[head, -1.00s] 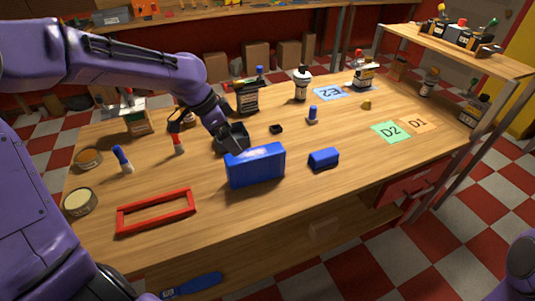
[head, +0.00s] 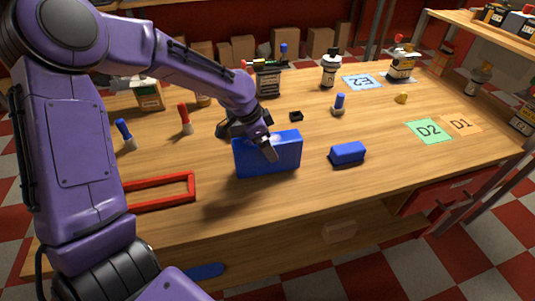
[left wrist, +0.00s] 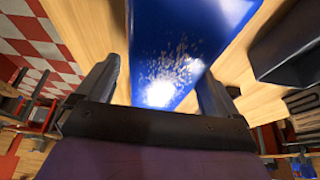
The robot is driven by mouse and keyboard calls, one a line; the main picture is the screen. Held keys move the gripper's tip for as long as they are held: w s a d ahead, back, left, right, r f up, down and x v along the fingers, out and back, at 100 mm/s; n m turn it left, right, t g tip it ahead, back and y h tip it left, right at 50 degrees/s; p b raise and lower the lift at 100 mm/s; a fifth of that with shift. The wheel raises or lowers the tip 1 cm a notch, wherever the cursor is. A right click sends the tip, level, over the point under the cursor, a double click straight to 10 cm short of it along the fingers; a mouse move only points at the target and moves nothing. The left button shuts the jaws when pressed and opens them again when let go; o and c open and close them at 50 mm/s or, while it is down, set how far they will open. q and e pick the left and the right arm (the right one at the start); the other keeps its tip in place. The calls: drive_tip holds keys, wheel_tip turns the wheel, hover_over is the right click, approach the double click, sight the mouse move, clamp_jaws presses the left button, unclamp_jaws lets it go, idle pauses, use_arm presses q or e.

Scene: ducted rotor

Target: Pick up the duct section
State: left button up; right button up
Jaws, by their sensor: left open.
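The large blue box-shaped piece (head: 252,160), apparently the duct section, stands on edge on the wooden table (head: 330,195). My left gripper (head: 266,142) is at its top edge in the head view. One finger shows in front of its near face; the other is hidden. In the left wrist view, the open fingers (left wrist: 160,85) stand either side of the blue piece (left wrist: 185,30), with gaps beside it. My right gripper is not in view.
A small blue block (head: 347,153) lies right of the piece, and a red frame (head: 165,203) lies front left. Screwdrivers and bottles stand behind. The table's front right is clear.

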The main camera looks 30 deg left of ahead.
use_arm(q)
drive_tip(key=x, duration=0.2)
drive_tip(key=shift+w+f, duration=0.15)
drive_tip(key=shift+f, duration=0.1)
drive_tip(key=shift+r, duration=0.1)
drive_tip(key=shift+c, duration=1.2)
drive_tip(key=c, duration=0.9)
